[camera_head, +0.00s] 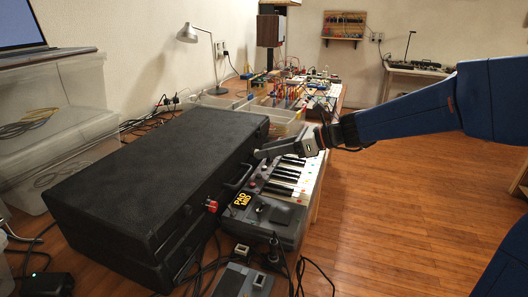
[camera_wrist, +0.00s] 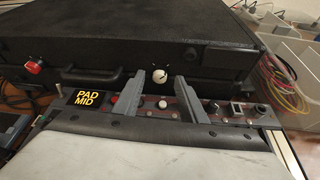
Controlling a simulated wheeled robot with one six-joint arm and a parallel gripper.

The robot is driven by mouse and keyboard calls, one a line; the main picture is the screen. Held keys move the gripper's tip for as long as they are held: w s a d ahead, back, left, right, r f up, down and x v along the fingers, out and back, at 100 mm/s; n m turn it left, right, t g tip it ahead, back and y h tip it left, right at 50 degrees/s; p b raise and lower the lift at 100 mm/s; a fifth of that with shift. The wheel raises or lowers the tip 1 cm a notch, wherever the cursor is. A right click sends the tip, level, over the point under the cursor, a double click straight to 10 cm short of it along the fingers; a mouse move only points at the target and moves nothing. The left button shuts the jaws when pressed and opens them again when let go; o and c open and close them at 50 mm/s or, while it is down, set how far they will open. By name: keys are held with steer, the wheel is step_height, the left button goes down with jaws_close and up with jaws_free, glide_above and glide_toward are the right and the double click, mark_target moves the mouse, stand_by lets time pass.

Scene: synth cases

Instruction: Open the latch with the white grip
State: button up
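The black case (camera_head: 150,170) lies shut on the desk; its front also fills the back of the wrist view (camera_wrist: 110,30). The white grip (camera_wrist: 160,76) of one latch is on the case front, right of the handle (camera_wrist: 80,78). A second latch with a red grip (camera_wrist: 33,67) is left of the handle and also shows in the head view (camera_head: 211,205). My gripper (camera_head: 259,154) is at the case front. In the wrist view its fingers (camera_wrist: 160,84) are open, one each side of the white grip. I cannot tell their depth or any contact. The head view hides the white grip.
A keyboard (camera_head: 285,180) with a lit "PAD MID" display (camera_head: 242,199) stands close in front of the case, below my gripper. Small devices and cables lie at the near end. Clear bins (camera_head: 275,121) and a lamp (camera_head: 205,50) stand behind. The wooden floor at right is clear.

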steer(key=shift+x, duration=0.95)
jaws_close()
steer(key=n+t, duration=0.1)
steer(key=n+h, duration=0.1)
steer(key=shift+s+a+n+t, duration=0.1)
steer(key=shift+s+n+t, duration=0.2)
steer(key=shift+t, duration=0.1)
steer(key=shift+s+n+t, duration=0.1)
steer(key=shift+n+t, duration=0.5)
steer(key=shift+n, duration=0.3)
steer(key=n+t, duration=0.2)
steer(key=n, duration=0.1)
steer(key=n+t, duration=0.1)
steer(key=shift+s+f+n, duration=0.2)
steer(key=shift+f+n, duration=0.1)
